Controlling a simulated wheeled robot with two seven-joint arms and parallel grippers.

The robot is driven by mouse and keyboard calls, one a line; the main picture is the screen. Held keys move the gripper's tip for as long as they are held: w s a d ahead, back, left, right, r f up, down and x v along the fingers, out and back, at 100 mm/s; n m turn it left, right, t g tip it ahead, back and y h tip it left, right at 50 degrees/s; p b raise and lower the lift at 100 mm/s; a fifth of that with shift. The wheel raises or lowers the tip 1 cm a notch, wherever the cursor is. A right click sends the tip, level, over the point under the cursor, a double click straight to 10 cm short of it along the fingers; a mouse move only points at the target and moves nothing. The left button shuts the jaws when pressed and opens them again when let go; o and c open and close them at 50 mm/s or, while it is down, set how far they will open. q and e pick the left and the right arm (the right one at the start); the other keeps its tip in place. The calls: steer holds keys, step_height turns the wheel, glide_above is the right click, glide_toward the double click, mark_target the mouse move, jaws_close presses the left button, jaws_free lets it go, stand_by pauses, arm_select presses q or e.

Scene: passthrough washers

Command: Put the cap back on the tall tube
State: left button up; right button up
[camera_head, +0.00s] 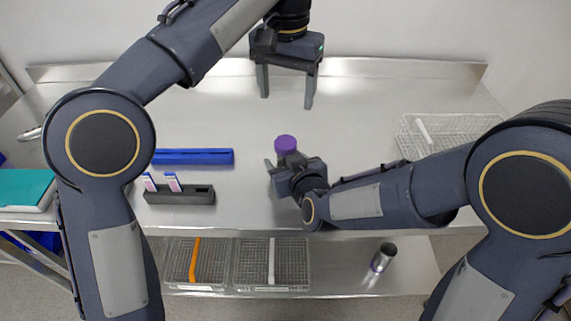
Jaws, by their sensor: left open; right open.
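A purple round cap (285,144) shows near the middle of the steel bench, right at my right gripper; whether it sits on a tube or on the bench is hidden. My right gripper (279,161) is open, low over the bench, with its fingers close to the cap's near side; contact cannot be told. My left gripper (286,88) is open and empty, fingers pointing down, above and behind the cap. No tall tube can be clearly made out; a metal cylinder (383,257) with a purplish edge is tilted on the lower shelf.
On the steel bench (350,110), a blue bar (194,157) and a dark rack (180,195) with two pale strips stand at left. A wire basket (450,133) is at right. Baskets (207,270) are on the lower shelf. The bench around the cap is clear.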

steer(key=shift+s+r, duration=0.1)
steer(key=p+v, duration=0.1)
steer(key=v, duration=0.5)
steer(key=shift+r, duration=0.15)
steer(key=shift+s+d+r+p, duration=0.1)
steer(key=shift+s+d+p, duration=0.25)
steer(key=shift+s, duration=0.35)
